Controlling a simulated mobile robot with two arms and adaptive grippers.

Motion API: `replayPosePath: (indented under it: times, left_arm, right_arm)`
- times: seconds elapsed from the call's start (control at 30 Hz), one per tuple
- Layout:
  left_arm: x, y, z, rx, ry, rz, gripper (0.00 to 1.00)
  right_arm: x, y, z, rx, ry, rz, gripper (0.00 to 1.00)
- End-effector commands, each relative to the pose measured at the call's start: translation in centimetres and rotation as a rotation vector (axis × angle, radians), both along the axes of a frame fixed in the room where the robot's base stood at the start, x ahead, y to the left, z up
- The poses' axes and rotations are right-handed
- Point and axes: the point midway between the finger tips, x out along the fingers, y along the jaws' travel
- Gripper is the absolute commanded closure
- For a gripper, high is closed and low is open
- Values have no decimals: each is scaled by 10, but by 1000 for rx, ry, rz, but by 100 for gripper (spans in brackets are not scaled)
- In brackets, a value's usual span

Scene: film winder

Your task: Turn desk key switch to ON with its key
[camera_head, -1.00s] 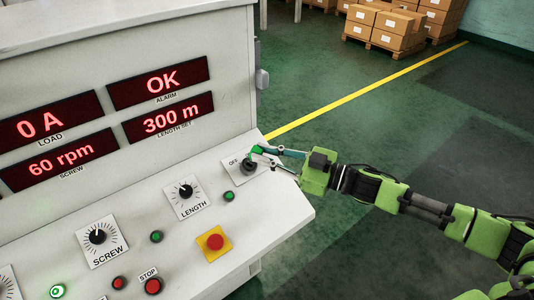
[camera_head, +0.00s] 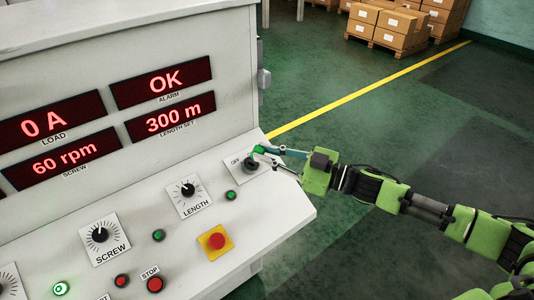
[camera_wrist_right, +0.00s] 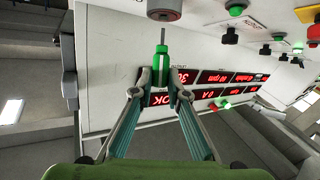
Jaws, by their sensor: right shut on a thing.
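The desk key switch (camera_head: 250,166) is a dark round lock on a white plate marked OFF, near the right end of the sloping desk. It also shows at the top of the right wrist view as a grey cylinder (camera_wrist_right: 164,9). My right gripper (camera_head: 266,151) is shut on the green key (camera_wrist_right: 161,66) just above the switch. The key's thin metal shaft points at the lock face, and a small gap seems to show between them in the wrist view. The ON mark is hidden or too small to read. My left gripper is not in view.
A LENGTH dial (camera_head: 187,190), a green button (camera_head: 230,195) and a red emergency button on a yellow plate (camera_head: 216,242) stand near the switch. The upright display panel (camera_head: 230,60) rises behind. The floor to the right is clear.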

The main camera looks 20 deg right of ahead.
Motion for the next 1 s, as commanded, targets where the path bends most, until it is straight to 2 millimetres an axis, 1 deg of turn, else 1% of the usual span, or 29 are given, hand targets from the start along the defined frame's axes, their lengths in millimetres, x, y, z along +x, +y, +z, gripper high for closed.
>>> replayPosePath:
  times: [0.23,1.0]
  left_arm:
    - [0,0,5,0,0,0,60]
    - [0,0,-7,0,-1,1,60]
  right_arm:
    - [0,0,1,1,1,0,100]
    - [10,3,-21,0,0,0,100]
